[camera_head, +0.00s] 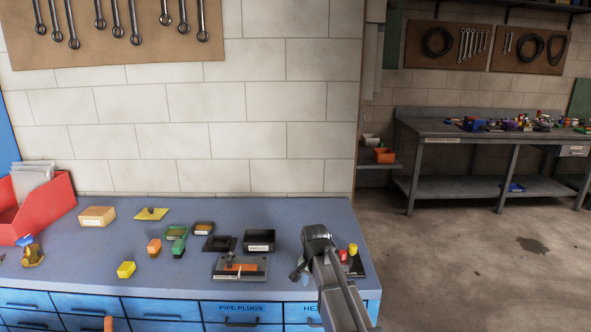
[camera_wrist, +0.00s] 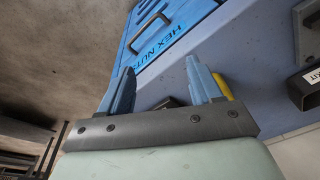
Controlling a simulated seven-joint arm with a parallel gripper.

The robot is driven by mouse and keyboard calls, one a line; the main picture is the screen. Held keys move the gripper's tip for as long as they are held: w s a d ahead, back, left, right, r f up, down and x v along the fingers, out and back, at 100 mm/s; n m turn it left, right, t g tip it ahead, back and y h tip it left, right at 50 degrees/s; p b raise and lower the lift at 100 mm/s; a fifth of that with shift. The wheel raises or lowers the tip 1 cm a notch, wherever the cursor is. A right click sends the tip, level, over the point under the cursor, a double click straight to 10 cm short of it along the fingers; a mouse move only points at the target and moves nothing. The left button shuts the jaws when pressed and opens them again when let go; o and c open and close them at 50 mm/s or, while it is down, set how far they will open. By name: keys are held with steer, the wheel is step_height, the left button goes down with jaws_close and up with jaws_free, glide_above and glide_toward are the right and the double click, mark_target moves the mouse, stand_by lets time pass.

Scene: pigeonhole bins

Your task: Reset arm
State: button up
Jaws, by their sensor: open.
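In the wrist view my gripper (camera_wrist: 160,66) has its two blue fingers wide apart with nothing between them. Behind the fingers are the blue bench top (camera_wrist: 190,42) and a drawer front (camera_wrist: 150,35) lettered HEX NUT, its last letters partly hidden. In the head view my arm rises from the bottom edge over the bench's right end; its fingers cannot be made out there. The arm partly hides a black plate (camera_head: 356,268) with a red piece (camera_head: 343,255) and a yellow piece (camera_head: 352,249). A yellow piece (camera_wrist: 222,86) also shows behind the right finger in the wrist view.
A grey fixture (camera_head: 240,267), a black bin (camera_head: 259,241), green, orange and yellow blocks and a cardboard-coloured box (camera_head: 97,216) stand on the bench. A red bin (camera_head: 50,205) is at far left. Open floor (camera_head: 470,265) lies right of the bench.

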steer(key=s+d+f+n+g, duration=0.1)
steer(key=s+d+f, duration=0.1)
steer(key=s+f, duration=0.65)
steer(key=s+d+f+n+g, duration=0.1)
steer(key=s+d+f+g, duration=0.3)
steer(key=f, duration=0.7)
steer(key=s+d+f+n+t, duration=0.1)
steer(key=s+f, duration=0.6)
steer(key=f, duration=0.3)
steer(key=s+d+f+n+g, duration=0.1)
steer(key=s+f, duration=0.3)
steer(key=s, duration=0.6)
steer(key=s+d+f+n+g, duration=0.1)
steer(key=s+f, duration=0.3)
steer(key=s, duration=0.6)
steer(key=s+d+f+n+g, duration=0.1)
steer(key=s+f, duration=0.4)
steer(key=s, duration=0.5)
steer(key=shift+s+d+n+g+y, duration=0.25)
steer(key=shift+d+n+g+y, duration=0.05)
steer(key=shift+g, duration=0.6)
